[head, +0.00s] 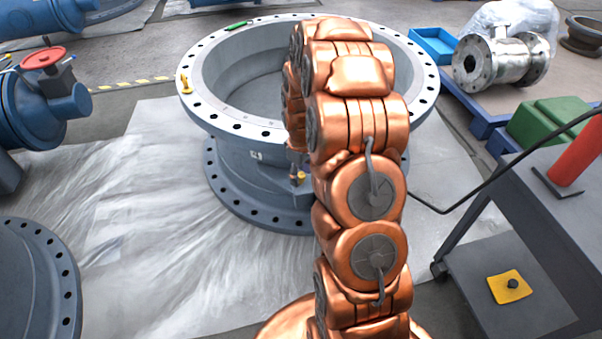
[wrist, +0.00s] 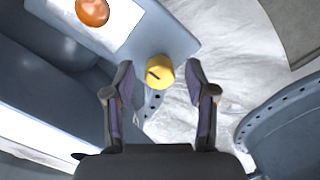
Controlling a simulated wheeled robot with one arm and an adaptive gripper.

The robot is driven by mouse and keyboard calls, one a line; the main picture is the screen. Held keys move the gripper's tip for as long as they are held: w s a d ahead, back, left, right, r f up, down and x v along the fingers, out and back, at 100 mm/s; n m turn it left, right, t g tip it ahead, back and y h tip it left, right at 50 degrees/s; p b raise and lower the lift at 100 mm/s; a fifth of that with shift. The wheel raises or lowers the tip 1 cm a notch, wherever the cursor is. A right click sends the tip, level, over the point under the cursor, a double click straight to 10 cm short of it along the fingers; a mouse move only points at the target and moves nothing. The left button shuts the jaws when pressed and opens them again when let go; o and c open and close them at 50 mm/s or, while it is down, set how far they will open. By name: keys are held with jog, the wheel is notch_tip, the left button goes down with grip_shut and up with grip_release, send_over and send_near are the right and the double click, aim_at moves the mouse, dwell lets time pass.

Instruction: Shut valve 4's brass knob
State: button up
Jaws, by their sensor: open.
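Valve 4 (head: 232,182) is a large grey flanged body with a small white tag marked 4 (head: 257,156). Its small brass knob (head: 301,176) shows low on the body, just left of my copper arm. In the wrist view the brass knob (wrist: 159,72) is a yellow round cap with a dark line on its face, beside the grey body. My gripper (wrist: 166,90) is open, with one finger on either side of the knob's direction. The knob lies at or just beyond the fingertips; no contact shows. My arm hides part of the valve in the head view.
A blue valve with a red handwheel (head: 43,58) stands at the left, and a grey flange (head: 36,280) at the lower left. A grey cart (head: 560,210) with a red cylinder stands at the right. Pale sheeting (head: 150,230) covers the floor around valve 4.

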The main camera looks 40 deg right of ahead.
jog(key=shift+c, duration=0.3)
grip_shut()
jog(key=m+p, duration=0.2)
jog(key=m, duration=0.2)
jog(key=shift+r, duration=0.1)
jog(key=m+p, duration=0.2)
jog(key=m, duration=0.3)
jog(key=m+p, duration=0.2)
jog(key=m, duration=0.2)
jog(key=shift+m, duration=0.3)
jog(key=shift+m+p, duration=0.6)
jog(key=shift+m, duration=1.2)
